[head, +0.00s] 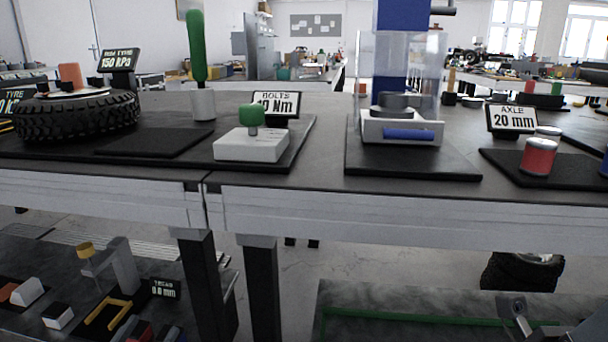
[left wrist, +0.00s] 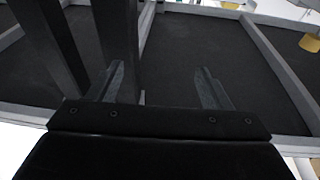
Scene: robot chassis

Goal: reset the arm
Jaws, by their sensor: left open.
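My left gripper (left wrist: 160,80) shows in the left wrist view with its two grey fingers spread well apart and nothing between them. Beyond the fingers is a dark flat surface (left wrist: 200,45) edged by pale grey bars; its distance cannot be told. Dark upright posts (left wrist: 115,35) stand close to the left finger. I cannot make out the left gripper clearly in the head view.
The dark workbench (head: 330,190) spans the head view. It bears a tyre (head: 75,114), a white block with a green knob (head: 250,145), a vise-like fixture (head: 400,128) and a red cylinder (head: 538,156). Below are table legs (head: 262,290) and a lower left surface with small parts.

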